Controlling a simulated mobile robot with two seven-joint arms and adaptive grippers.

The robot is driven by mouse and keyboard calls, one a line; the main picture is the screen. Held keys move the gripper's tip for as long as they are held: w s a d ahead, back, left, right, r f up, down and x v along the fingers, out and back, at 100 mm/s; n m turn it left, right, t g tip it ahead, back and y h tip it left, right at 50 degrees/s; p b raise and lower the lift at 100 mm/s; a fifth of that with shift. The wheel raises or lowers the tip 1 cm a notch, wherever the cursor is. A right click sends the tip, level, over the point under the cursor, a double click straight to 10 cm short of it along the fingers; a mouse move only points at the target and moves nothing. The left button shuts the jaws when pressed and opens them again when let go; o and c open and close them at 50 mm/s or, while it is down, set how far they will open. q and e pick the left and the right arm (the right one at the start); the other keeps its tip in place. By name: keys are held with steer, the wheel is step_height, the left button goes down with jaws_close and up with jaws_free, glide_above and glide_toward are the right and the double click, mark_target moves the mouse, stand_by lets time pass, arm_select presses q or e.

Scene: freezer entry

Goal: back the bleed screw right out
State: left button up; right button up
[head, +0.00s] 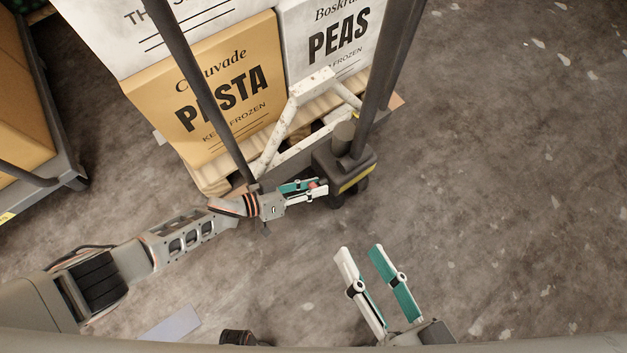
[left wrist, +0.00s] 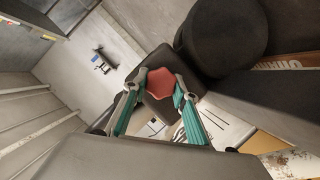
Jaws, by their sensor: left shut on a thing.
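The bleed screw, a red hexagonal head, shows between my left fingertips in the left wrist view (left wrist: 160,83) and as a small red spot in the head view (head: 314,185). It is at the dark pump block (head: 325,164) of a pallet truck, on the block's left side. My left gripper (head: 321,188) is shut on the screw, one finger on each side of it in the left wrist view. Whether the screw is still seated in the block cannot be told. My right gripper (head: 361,249) is open and empty, low over the floor.
A wooden pallet (head: 213,178) carries a pasta box (head: 240,120), a peas box (head: 300,55) and a white box (head: 105,50). Dark upright bars (head: 200,80) rise near the pump block. A cart (head: 72,168) stands at far left. The floor at right is clear.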

stand_by(0.3)
arm_select(q)
steer(key=o, duration=1.1)
steer(key=v, duration=1.2)
